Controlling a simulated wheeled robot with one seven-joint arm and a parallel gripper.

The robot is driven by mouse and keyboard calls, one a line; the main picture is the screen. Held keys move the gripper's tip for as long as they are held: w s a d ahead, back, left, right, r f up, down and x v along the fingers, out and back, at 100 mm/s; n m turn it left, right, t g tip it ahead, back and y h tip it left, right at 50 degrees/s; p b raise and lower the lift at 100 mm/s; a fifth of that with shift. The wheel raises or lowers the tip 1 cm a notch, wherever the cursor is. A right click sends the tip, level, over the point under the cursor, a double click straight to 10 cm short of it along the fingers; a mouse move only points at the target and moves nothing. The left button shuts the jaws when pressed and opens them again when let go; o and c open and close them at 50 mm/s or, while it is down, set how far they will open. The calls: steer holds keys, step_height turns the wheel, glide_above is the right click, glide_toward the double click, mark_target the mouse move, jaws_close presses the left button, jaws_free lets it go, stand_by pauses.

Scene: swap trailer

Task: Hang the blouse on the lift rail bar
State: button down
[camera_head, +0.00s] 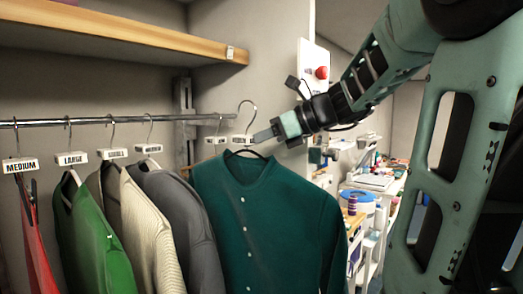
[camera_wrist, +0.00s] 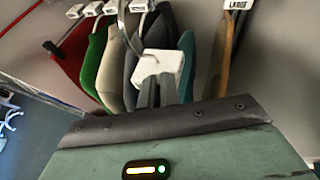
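The blouse (camera_head: 265,215), dark teal with a row of white buttons, hangs from a dark hanger in the head view. My gripper (camera_head: 262,136) comes from the right, with its fingers shut on the white tag block of that hanger. In the wrist view the fingers (camera_wrist: 155,92) meet the white block (camera_wrist: 165,64). The hanger's hook (camera_head: 247,107) rises above the block, by the right end of the rail bar (camera_head: 90,121). I cannot tell whether the hook touches the bar. Most of the blouse is hidden in the wrist view.
A red garment (camera_head: 38,240), green garment (camera_head: 92,240), cream garment (camera_head: 148,235) and grey garment (camera_head: 188,230) hang on the rail to the left. Another white tag (camera_head: 215,140) is close beside the held hanger. A wooden shelf (camera_head: 120,33) is above. A cluttered counter is behind right.

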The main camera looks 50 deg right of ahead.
mark_target(221, 151)
steer(key=shift+w, duration=0.65)
steer(key=shift+w+a, duration=0.2)
steer(key=shift+w, duration=4.85)
steer(key=shift+w+a+f+p, duration=0.1)
steer(key=shift+w+f, duration=0.25)
steer(key=shift+w, duration=1.35)
steer(key=shift+w+f+p, duration=0.15)
steer(key=shift+w+f, duration=0.2)
steer(key=shift+w, duration=1.35)
steer(key=shift+w+a+f+p, duration=0.1)
steer(key=shift+w+f, duration=0.25)
steer(key=shift+w, duration=1.35)
steer(key=c, duration=1.6)
jaws_free()
steer(key=shift+o, duration=0.2)
